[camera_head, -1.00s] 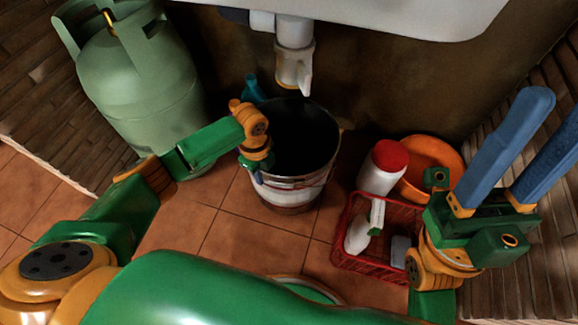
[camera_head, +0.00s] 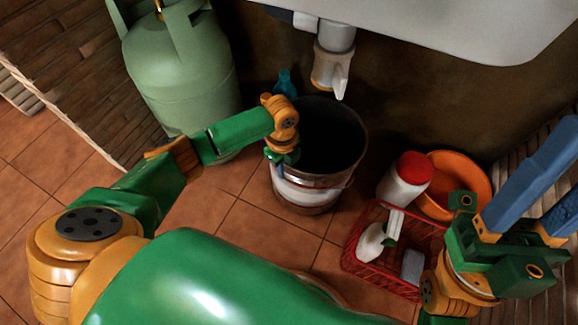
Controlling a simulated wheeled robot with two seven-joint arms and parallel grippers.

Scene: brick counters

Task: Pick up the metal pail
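The metal pail (camera_head: 310,183) stands upright on the tiled floor under the sink. It is a whitish bucket with a reddish band, a dark inside and a thin handle at its side. My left gripper (camera_head: 283,158) is at the pail's left rim, pointing down. Its fingers are mostly hidden by its own wrist, with only a little blue showing, so I cannot tell whether they grip the rim. My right gripper (camera_head: 565,170) is at the right edge, away from the pail, with two blue fingers apart and nothing seen between them. The fingertips are partly cut off.
A green gas cylinder (camera_head: 183,75) stands left of the pail. A teal object (camera_head: 285,82) is behind it. To the right are a red basket (camera_head: 352,262) with bottles, a red-capped white bottle (camera_head: 400,190) and an orange basin (camera_head: 450,172). The sink (camera_head: 430,25) overhangs with its drain pipe (camera_head: 333,60).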

